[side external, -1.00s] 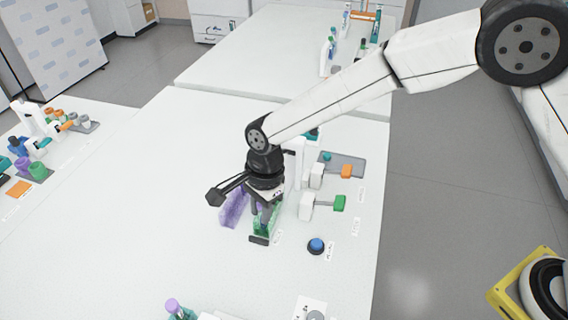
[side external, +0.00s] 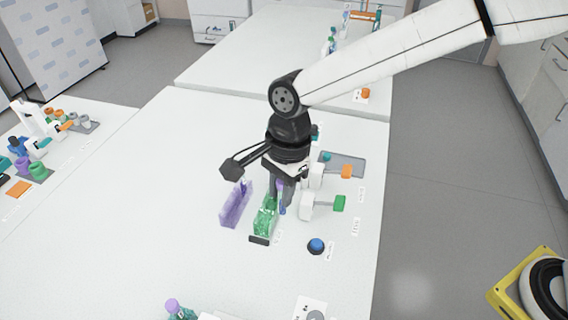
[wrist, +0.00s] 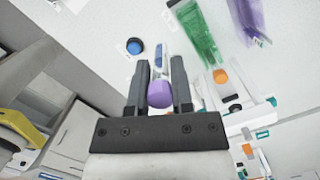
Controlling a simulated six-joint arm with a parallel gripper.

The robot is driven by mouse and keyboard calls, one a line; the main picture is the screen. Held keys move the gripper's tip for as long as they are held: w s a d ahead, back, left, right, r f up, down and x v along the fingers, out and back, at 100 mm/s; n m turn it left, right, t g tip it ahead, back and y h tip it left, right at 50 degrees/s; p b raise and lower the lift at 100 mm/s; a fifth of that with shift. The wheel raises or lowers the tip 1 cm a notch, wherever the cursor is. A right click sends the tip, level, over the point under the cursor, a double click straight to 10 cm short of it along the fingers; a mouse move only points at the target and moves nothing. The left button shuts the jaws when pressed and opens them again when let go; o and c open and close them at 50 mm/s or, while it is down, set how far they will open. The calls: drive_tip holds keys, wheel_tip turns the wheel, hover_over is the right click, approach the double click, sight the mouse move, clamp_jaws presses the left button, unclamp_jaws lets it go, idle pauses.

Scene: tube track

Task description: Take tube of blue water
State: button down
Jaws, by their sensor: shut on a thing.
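My gripper (wrist: 158,72) is shut on a slim tube with a purple cap (wrist: 160,94) and blue content (wrist: 157,55). The tube is clear of the racks, with its cap towards my wrist. In the side external view my gripper (side external: 281,194) is just right of the green rack, and the blue part of the tube (side external: 283,209) shows below the fingers. The translucent green rack (side external: 264,220) stands on the white table and also shows in the wrist view (wrist: 201,38). Its contents are hard to make out.
A translucent purple rack (side external: 236,204) stands left of the green one. A blue button (side external: 316,246) is on the table to the front right. The table's left side is clear.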

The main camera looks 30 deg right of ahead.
drive_tip(key=s+d+r, duration=0.4)
drive_tip(key=s, duration=0.4)
drive_tip(key=shift+d+r, duration=0.15)
drive_tip(key=shift+d, duration=0.25)
drive_tip(key=shift+w, duration=0.15)
idle(0.3)
